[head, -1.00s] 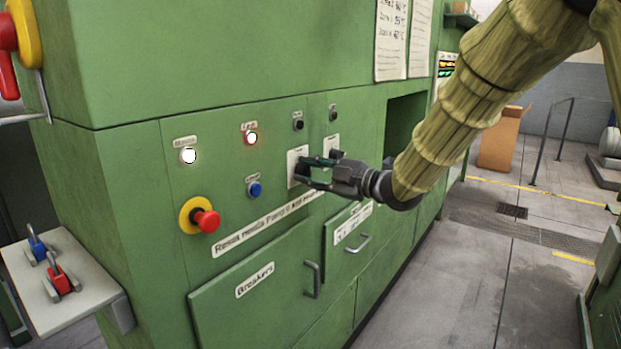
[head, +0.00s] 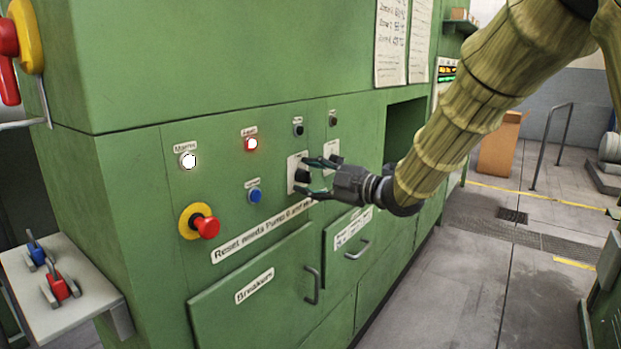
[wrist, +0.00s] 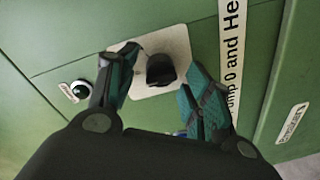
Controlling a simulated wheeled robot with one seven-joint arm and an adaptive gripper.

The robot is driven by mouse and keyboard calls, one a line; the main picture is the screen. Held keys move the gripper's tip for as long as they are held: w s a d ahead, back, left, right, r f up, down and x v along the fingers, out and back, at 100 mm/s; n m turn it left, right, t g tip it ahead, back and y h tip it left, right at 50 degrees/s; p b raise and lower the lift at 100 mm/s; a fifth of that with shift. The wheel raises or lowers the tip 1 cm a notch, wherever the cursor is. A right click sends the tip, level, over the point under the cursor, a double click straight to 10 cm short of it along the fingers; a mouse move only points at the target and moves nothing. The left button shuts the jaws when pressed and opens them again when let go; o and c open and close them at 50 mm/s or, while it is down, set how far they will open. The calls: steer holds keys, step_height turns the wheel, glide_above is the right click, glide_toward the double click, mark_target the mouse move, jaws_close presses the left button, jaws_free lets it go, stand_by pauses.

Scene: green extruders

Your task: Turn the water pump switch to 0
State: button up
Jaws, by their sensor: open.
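A black rotary switch (wrist: 160,70) sits on a white plate (wrist: 172,50) on the green panel in the wrist view. A second switch plate (head: 332,150) stands to the right, partly hidden by my gripper. I cannot read the switch labels or the knob's exact setting.
A red mushroom button (head: 207,227) with a yellow collar, a blue button (head: 255,195), and a lit red lamp (head: 252,144) are to the left. Drawer handles (head: 312,285) stick out below.

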steer(key=v, duration=1.1)
steer(key=shift+s+d, duration=0.15)
steer(key=shift+d, duration=0.2)
step_height(320, 180, down, 19)
steer(key=d+m+t+h+p, duration=0.15)
steer(key=m+h, duration=0.25)
steer(key=m, duration=0.4)
steer(key=s+d+f+m+g+h+p, duration=0.1)
steer(key=s+d+f+m+h+p, duration=0.2)
steer(key=f, duration=0.6)
steer(key=s+d+f+m+g+h, duration=0.1)
steer(key=s+f+m+g+h, duration=0.15)
steer(key=s+f, duration=0.55)
steer(key=s+d+f+m+g+h+p, duration=0.1)
steer(key=s+d+f+m+g, duration=0.15)
steer(key=s+f, duration=0.55)
steer(key=s+d+f+m+g+h+p, duration=0.1)
steer(key=s+d+f+m+h, duration=0.15)
steer(key=s+f, duration=0.5)
steer(key=s+d+f+m+g+p, duration=0.1)
steer(key=s+f+m+g, duration=0.1)
steer(key=s, duration=0.7)
steer(key=s+d+f+m+g+h, duration=0.1)
steer(key=s+f+m+g, duration=0.1)
steer(key=s, duration=0.7)
steer(key=shift+f+p, duration=0.35)
steer(key=shift+f, duration=0.2)
steer(key=shift+d+g, duration=0.1)
steer(key=shift+g, duration=0.15)
